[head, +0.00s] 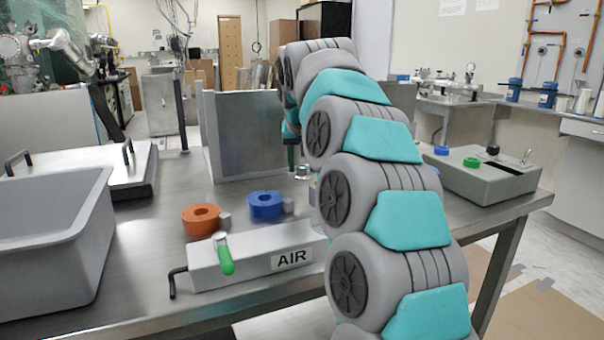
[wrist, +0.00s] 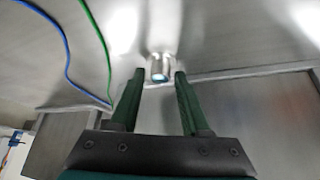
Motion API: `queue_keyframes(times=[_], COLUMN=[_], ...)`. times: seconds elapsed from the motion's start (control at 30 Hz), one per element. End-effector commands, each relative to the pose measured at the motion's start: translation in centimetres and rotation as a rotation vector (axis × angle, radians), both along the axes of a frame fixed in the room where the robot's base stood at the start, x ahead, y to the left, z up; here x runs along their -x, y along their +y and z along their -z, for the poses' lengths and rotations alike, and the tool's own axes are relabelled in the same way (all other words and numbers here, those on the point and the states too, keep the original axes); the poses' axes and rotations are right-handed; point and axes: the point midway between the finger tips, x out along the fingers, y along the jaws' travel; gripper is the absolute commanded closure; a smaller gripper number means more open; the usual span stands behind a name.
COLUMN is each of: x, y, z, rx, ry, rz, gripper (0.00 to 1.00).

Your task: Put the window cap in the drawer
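A small metal cylinder with a bluish glassy face, which looks like the window cap (wrist: 158,70), stands on the steel table. In the wrist view it is between and slightly beyond my fingertips; I cannot tell whether they touch it. My gripper (wrist: 159,80) is open, with one green finger on each side. In the head view the cap (head: 302,172) shows small beside my arm, which hides most of my gripper. A deep, open-topped grey bin (head: 50,240) is at the left; I cannot tell whether it is the drawer.
A grey AIR box (head: 250,263) with a green lever is at the table's front. Orange (head: 201,220) and blue (head: 266,206) rings lie behind it. An upright metal panel (head: 240,132) stands behind them. A control box (head: 480,178) is at the right. Blue and green cables (wrist: 66,45) cross the wrist view.

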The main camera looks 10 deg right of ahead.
Motion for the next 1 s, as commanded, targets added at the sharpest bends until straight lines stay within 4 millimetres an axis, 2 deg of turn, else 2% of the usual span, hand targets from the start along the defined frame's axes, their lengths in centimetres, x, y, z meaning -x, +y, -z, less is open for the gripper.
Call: queue_keyframes(times=[0.03, 0.4, 0.83, 1.0], x=[0.0, 0.0, 0.02, 0.25], y=[0.0, 0.0, 0.0, -0.04], z=[-0.01, -0.02, -0.05, -0.67], rx=[0.0, 0.0, 0.0, 0.0], ry=[0.0, 0.0, 0.0, -0.002], rz=[0.0, 0.0, 0.0, 0.0], gripper=[0.6, 1.0, 1.0, 1.0])
